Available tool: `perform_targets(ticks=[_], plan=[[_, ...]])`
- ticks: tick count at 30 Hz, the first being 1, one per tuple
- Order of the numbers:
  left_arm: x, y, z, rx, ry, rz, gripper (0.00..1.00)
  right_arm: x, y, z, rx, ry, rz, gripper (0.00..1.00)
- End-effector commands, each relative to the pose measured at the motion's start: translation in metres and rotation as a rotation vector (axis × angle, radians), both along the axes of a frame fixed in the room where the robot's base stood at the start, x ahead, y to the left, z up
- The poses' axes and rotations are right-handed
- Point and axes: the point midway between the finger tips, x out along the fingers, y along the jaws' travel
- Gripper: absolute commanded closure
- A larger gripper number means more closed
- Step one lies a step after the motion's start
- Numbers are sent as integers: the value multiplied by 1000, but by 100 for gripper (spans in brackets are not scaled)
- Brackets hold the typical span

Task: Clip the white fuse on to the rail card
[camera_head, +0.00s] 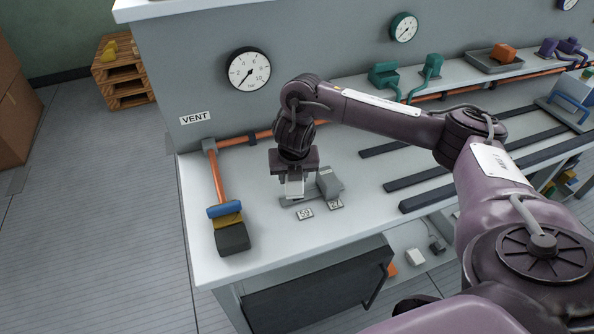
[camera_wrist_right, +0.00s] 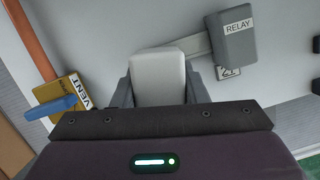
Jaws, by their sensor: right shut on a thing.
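The white fuse (camera_wrist_right: 158,75) is a pale rounded block between the two grey fingers of my right gripper (camera_wrist_right: 159,92), which is shut on it. In the head view my right gripper (camera_head: 294,190) points down at the bench, with the white fuse (camera_head: 294,188) between its fingers. The rail card is a thin grey strip (camera_wrist_right: 195,46) under the fuse, which also shows in the head view (camera_head: 288,202). A grey block marked RELAY (camera_wrist_right: 235,40) sits on the rail, right of the fuse. Whether the fuse touches the rail is hidden. My left gripper is out of view.
Number tags (camera_head: 305,214) lie in front of the rail. A vent lever with a blue handle (camera_head: 225,210) and orange pipe (camera_head: 217,175) stands at the left. Dark strips (camera_head: 425,174) lie to the right. A gauge (camera_head: 248,70) hangs on the wall behind.

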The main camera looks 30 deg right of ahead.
Motion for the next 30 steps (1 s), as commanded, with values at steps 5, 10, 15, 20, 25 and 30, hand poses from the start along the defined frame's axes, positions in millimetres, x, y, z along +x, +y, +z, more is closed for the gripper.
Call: perform_targets(ticks=[5,10,15,20,25,30], plan=[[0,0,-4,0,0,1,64,7,-15,2,3,1,167,100],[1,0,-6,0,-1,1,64,11,-20,4,2,-1,236,100],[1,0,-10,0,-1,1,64,11,-20,-1,1,0,242,100],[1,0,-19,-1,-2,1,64,11,-19,-11,1,0,241,100],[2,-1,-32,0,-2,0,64,11,-19,-24,2,0,241,100],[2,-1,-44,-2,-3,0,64,10,-19,-38,2,0,241,100]])
